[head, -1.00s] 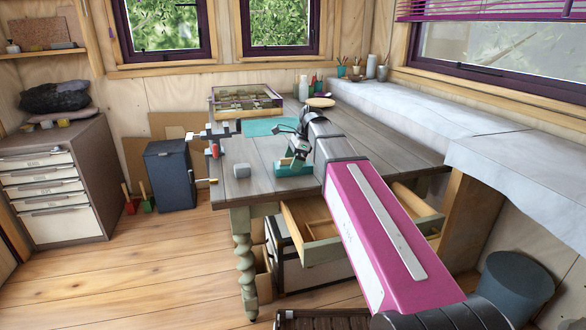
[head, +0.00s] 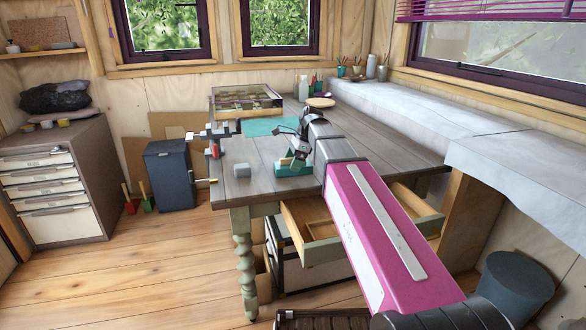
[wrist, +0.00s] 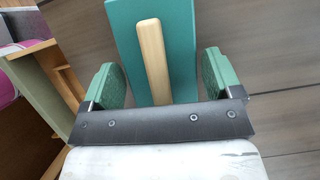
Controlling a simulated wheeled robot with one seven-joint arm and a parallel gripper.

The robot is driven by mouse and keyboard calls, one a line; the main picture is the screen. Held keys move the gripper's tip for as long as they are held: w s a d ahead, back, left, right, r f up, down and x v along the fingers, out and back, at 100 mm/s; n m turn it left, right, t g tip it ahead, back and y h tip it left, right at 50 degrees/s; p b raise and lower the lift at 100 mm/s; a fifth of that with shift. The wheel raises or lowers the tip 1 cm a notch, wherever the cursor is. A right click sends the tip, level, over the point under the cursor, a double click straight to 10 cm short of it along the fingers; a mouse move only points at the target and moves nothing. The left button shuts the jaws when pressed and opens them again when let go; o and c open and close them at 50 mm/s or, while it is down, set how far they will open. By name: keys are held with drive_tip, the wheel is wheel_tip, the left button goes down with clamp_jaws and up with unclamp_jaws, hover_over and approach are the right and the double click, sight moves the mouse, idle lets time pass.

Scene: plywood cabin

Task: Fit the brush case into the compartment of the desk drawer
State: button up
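The brush case (head: 296,170) is a teal block lying on the desk near its front edge. In the wrist view the brush case (wrist: 184,60) shows a pale wooden strip along its middle. My gripper (head: 295,155) is low over the case, pointing down. In the wrist view my gripper (wrist: 163,82) has its green-padded fingers wide apart, one on each side of the case; I see no firm contact. The desk drawer (head: 322,251) is pulled out below the desk's front edge, with wooden dividers inside. My arm hides its right part.
A grey block (head: 236,170) sits left of the case, near a vise (head: 213,140). The drawer also shows in the wrist view (wrist: 45,80).

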drive_tip(key=c, duration=0.6)
drive_tip(key=shift+c, duration=0.2)
drive_tip(key=shift+r, duration=0.15)
